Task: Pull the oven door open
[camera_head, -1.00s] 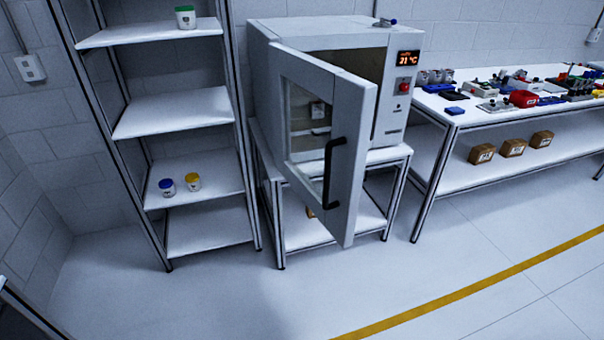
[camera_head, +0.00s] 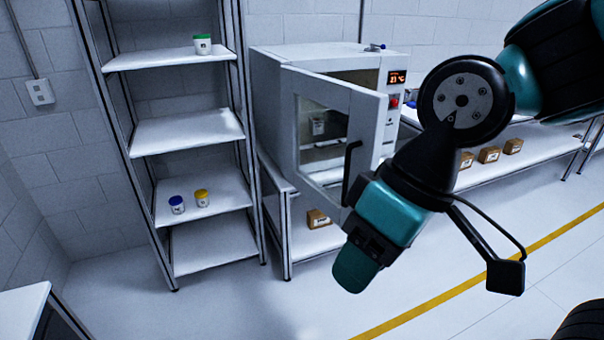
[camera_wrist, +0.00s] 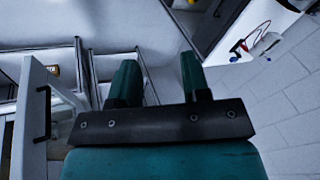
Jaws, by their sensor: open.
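The grey oven (camera_head: 268,100) stands on a white frame stand. Its door (camera_head: 368,105) is hinged at the left, stands ajar and swings out toward me, with a gap to the interior at its right. The black bar handle (camera_head: 350,170) is on the door's right side. My gripper (camera_head: 357,268) hangs in front of the door's lower right corner and hides part of it. In the wrist view my gripper (camera_wrist: 158,75) is open, with nothing between its teal fingers. The door (camera_wrist: 36,95) and handle (camera_wrist: 45,112) show left of the fingers, apart from them.
A shelf rack (camera_head: 190,130) with several white shelves and a few jars stands left of the oven. A workbench with boxes (camera_head: 489,155) on its lower shelf is behind my arm at the right. The floor in front of the oven is clear.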

